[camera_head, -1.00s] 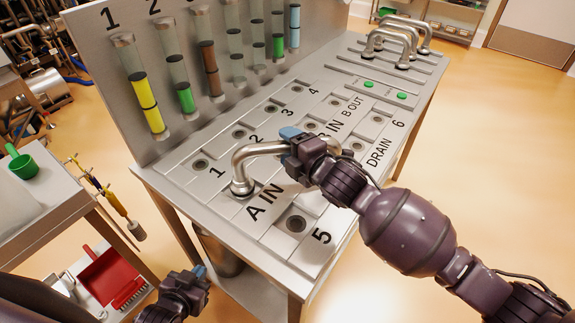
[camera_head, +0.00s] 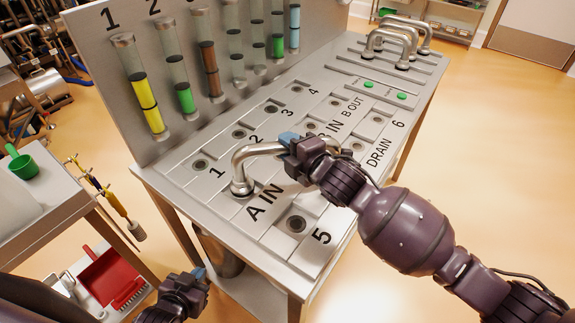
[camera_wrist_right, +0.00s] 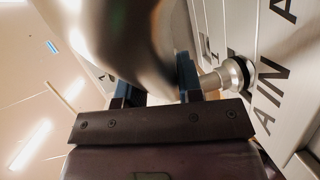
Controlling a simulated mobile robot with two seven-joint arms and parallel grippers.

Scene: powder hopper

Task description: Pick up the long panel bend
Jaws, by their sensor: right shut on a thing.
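A shiny steel panel bend (camera_head: 256,151) arches over the panel (camera_head: 262,232). Its near foot stands at the port by the "A IN" label. Its far end is mostly hidden behind my right gripper (camera_head: 288,142), so I cannot tell how it sits there. The right gripper is shut on the bend's upper bar. In the right wrist view the bend (camera_wrist_right: 115,35) fills the top between the blue fingers, and a pipe end with a black ring shows beside "A IN". My left gripper (camera_head: 194,280) hangs low at bottom left, away from the panel; its opening is unclear.
Several more bends (camera_head: 394,42) stand at the panel's far right end. Sight tubes with coloured powder (camera_head: 148,92) line the upright back plate. A side table with a green scoop (camera_head: 22,163) is at left, with a red dustpan (camera_head: 104,272) below. Numbered ports around the bend are uncovered.

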